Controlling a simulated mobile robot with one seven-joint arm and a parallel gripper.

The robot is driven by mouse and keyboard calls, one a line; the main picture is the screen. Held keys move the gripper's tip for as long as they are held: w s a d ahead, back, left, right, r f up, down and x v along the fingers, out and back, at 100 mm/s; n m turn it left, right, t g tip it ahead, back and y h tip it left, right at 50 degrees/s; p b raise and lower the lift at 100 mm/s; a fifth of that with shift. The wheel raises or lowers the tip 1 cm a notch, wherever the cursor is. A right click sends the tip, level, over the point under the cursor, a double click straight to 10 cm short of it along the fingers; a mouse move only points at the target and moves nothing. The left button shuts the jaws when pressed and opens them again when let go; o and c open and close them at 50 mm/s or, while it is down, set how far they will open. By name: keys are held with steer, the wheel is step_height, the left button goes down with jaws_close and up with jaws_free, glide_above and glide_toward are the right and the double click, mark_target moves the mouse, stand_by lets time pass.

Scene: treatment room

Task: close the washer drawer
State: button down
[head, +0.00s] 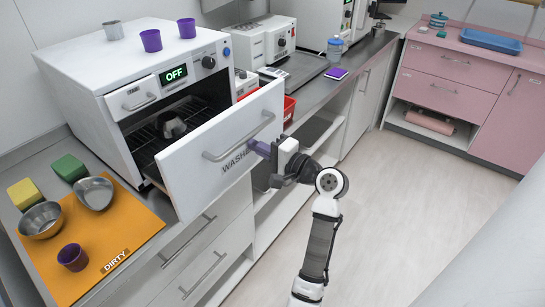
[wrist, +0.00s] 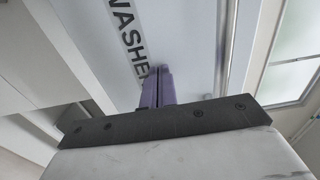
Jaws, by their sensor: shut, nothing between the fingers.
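The washer (head: 140,70) is a white box on the counter at the left, with a green "OFF" display. Its drawer (head: 205,165) is pulled open, and the white front panel with a bar handle and the label "WASHER" stands well out from the body. A grey item (head: 172,125) sits on the rack inside. My gripper (head: 262,148) is shut and empty, with its purple fingers at the outer face of the panel, right of the label. In the wrist view the fingertips (wrist: 158,75) overlap the end of the label; I cannot tell whether they touch the panel.
An orange "DIRTY" mat (head: 128,228) with two metal bowls and a purple cup lies left of the drawer. Yellow and green blocks (head: 69,168) lie behind it. Cups (head: 151,40) stand on the washer. A red bin (head: 289,108) is behind the panel. The floor at right is clear.

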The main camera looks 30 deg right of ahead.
steer(key=x, duration=1.6)
steer(key=shift+w+f, duration=0.1)
steer(key=shift+w, duration=0.3)
steer(key=shift+a, duration=0.1)
steer(key=shift+w+a+r, duration=0.1)
steer(key=shift+r, duration=0.25)
steer(key=shift+f, duration=0.1)
